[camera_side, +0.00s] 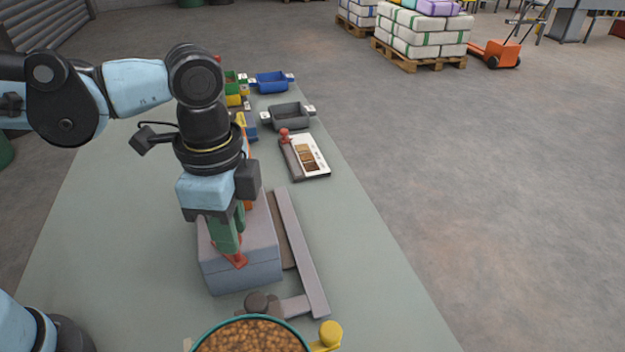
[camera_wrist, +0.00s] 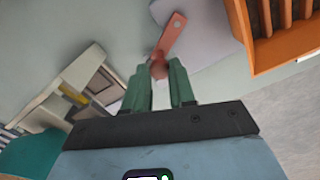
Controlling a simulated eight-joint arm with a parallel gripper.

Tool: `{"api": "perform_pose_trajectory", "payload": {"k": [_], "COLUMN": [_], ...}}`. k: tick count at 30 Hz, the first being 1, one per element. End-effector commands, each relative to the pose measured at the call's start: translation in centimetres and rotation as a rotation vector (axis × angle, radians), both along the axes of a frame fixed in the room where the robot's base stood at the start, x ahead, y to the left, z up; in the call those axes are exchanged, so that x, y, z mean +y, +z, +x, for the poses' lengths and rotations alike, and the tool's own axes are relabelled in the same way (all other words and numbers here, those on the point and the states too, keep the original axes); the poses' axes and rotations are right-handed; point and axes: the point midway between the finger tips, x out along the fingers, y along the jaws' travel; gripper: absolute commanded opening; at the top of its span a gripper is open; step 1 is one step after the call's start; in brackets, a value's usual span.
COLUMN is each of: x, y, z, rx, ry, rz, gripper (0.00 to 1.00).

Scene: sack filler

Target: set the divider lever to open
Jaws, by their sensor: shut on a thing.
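The divider lever is a small red bar with a rounded end. In the side view the lever (camera_side: 238,261) shows at the top front of a grey housing (camera_side: 240,279), just under the green fingertips. In the wrist view the lever (camera_wrist: 172,36) runs up and to the right from between the fingers, with a small pale hole near its far end. My gripper (camera_side: 231,246) points down over the housing with its green fingers. In the wrist view my gripper (camera_wrist: 160,72) is shut on the lever's near, rounded end. The fingers partly hide that end. I cannot read any position marks.
A tub of brown pellets with a teal rim (camera_side: 240,318) stands at the front, beside a yellow knob (camera_side: 331,333). A grey rail (camera_side: 301,250) runs right of the housing. A swatch card (camera_side: 311,156), a grey bin (camera_side: 288,117) and a blue bin (camera_side: 271,83) sit farther back.

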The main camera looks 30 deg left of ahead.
Motion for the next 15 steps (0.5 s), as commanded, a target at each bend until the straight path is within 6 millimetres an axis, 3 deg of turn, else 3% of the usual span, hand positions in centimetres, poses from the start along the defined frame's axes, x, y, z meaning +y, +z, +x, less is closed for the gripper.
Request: {"api": "perform_pose_trajectory", "payload": {"k": [13, 14, 15], "x": [0.02, 0.02, 0.01], "y": [-0.05, -0.05, -0.05], "z": [-0.14, -0.14, -0.15], "rx": [0.002, 0.002, 0.002], "ry": [-0.012, -0.012, -0.012], "rz": [0.0, 0.0, 0.0], "gripper": [0.0, 0.28, 0.34]}}
